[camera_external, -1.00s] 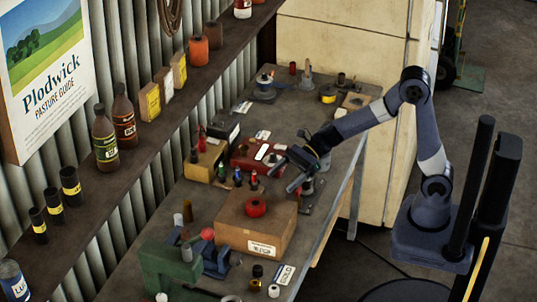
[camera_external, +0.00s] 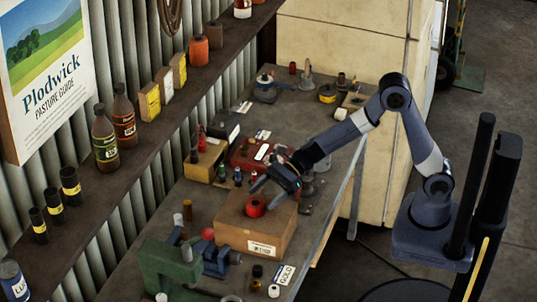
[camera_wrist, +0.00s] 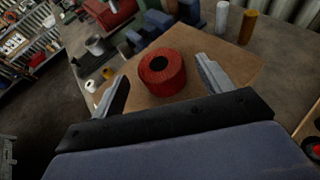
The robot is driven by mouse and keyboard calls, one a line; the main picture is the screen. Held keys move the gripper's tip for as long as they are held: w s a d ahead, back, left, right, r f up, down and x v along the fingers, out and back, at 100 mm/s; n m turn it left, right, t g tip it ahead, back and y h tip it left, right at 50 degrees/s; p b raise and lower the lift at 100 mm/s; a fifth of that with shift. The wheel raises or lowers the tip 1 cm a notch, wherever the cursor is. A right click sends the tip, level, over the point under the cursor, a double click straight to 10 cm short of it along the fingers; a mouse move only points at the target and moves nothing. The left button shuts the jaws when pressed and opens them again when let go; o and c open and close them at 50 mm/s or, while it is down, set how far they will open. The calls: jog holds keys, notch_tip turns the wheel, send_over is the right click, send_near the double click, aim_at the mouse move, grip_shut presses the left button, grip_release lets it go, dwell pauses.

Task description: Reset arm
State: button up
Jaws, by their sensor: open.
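My gripper (camera_external: 272,192) is open and empty, just above the cardboard box on the workbench. A red roll (camera_external: 255,206) with a dark centre hole sits on top of the cardboard box (camera_external: 262,240). In the wrist view the red roll (camera_wrist: 162,73) lies ahead of and between my two open fingers (camera_wrist: 160,85), and the fingers do not appear to touch it. The box top (camera_wrist: 225,62) shows around the roll.
The workbench (camera_external: 325,205) is crowded. A green vise (camera_external: 168,268) stands at the front, and a red case (camera_external: 245,158) with small bottles is behind the box. A shelf with brown bottles (camera_external: 105,138) runs along the left wall. A cream cabinet (camera_external: 340,60) stands behind.

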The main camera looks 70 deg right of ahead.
aim_at(257, 202)
jog(key=x, duration=0.4)
jog(key=shift+f, duration=0.3)
notch_tip(257, 202, up, 2)
jog(key=shift+r, duration=0.65)
jog(key=shift+s, duration=0.1)
